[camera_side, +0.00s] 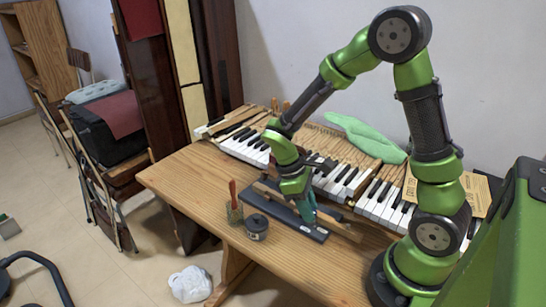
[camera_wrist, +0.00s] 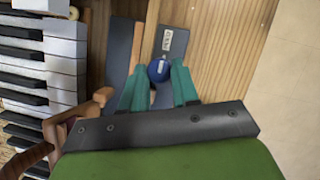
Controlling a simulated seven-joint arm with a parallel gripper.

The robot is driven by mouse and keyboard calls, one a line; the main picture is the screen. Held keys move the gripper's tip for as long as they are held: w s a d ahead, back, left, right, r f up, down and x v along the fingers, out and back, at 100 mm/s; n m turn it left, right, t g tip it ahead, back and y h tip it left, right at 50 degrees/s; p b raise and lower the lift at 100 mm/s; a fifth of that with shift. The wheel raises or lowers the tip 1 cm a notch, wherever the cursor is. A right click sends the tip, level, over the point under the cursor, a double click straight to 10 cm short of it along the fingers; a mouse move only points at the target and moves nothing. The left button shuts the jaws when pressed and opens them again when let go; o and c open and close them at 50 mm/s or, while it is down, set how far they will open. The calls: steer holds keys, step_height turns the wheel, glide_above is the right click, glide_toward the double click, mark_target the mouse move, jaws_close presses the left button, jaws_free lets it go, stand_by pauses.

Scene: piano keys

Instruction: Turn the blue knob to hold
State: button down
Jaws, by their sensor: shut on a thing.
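The blue knob (camera_wrist: 158,70) sits on a dark flat plate (camera_side: 268,206), which lies on the wooden table. In the wrist view the knob is round and has a small pale mark near its top. A white label (camera_wrist: 174,42) with dark lettering is on the plate just beyond the knob. My gripper (camera_side: 308,214) points down at the plate's near right end. In the wrist view its teal fingers (camera_wrist: 158,85) stand on either side of the knob and are shut on it. The knob's near side is partly hidden between the fingers. I cannot read where it points.
Piano keys (camera_side: 247,148) run along the back of the table (camera_side: 185,180). A dark round tin (camera_side: 257,228) and a holder with an orange-handled tool (camera_side: 234,212) stand left of the plate. A green cloth (camera_side: 365,138) lies on the keyboard parts. The table's front is clear.

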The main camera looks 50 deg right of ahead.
stand_by(0.4)
steer(key=c, duration=0.8)
jaws_free()
steer(key=shift+c, duration=0.2)
steer(key=v, duration=1.7)
steer(key=shift+s, duration=0.15)
steer(key=shift+a, duration=0.1)
